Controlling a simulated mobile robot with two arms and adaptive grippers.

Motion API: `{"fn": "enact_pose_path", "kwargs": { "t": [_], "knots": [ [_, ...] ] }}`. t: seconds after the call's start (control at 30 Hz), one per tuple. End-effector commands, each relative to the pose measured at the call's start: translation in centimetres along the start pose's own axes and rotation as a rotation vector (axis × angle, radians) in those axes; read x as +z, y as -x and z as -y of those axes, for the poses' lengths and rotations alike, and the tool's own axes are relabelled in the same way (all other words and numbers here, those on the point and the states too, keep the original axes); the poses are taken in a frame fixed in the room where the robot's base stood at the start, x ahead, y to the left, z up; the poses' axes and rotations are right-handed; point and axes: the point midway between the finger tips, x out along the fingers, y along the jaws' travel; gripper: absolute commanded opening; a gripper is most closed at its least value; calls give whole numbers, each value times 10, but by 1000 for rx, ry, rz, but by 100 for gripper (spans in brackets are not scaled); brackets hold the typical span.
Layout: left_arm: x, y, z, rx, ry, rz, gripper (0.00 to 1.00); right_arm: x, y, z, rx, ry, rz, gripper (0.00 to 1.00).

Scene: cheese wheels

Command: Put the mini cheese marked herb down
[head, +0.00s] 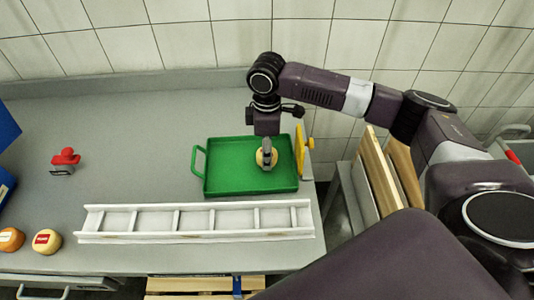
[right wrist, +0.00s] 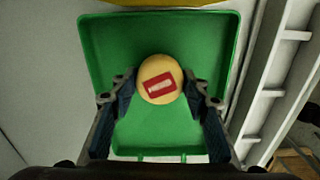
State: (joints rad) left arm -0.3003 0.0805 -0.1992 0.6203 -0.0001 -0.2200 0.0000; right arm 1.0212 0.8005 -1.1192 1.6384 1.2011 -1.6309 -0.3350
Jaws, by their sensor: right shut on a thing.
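My right gripper (head: 266,151) points down over the green tray (head: 222,183) and is shut on a mini cheese (head: 261,160). The right wrist view shows the cheese (right wrist: 160,67) as a round, pale yellow piece between the two fingers, with a red and white label facing the camera. The writing on the label is too small to read. The cheese is within the tray's outline; I cannot tell whether it touches the tray floor. Nothing else is visible in the tray. My left gripper is not in view.
A white divided rack (head: 195,221) lies in front of the tray. Two more mini cheeses, one orange-labelled (head: 11,239) and one red-labelled (head: 47,241), sit at the left front. A yellow object (head: 300,150) is at the tray's right side.

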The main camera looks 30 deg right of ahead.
Motion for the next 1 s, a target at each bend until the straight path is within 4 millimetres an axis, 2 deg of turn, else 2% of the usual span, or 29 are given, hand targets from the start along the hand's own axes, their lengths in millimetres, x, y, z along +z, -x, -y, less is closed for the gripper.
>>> {"fn": "enact_pose_path", "kwargs": {
  "t": [0.13, 0.5, 0.53, 0.67, 1.0],
  "knots": [
    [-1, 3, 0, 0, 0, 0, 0, 0, -13, 0, 1, 0, -1, 16],
    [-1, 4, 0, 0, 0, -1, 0, 0, -17, 0, 0, 0, -1, 16],
    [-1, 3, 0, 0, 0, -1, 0, 0, -17, 0, 1, 0, -1, 46],
    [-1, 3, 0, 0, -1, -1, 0, 0, -17, 0, 1, 0, -1, 60],
    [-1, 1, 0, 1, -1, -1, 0, 0, -14, -1, 3, 1, -2, 60]
  ]
}}
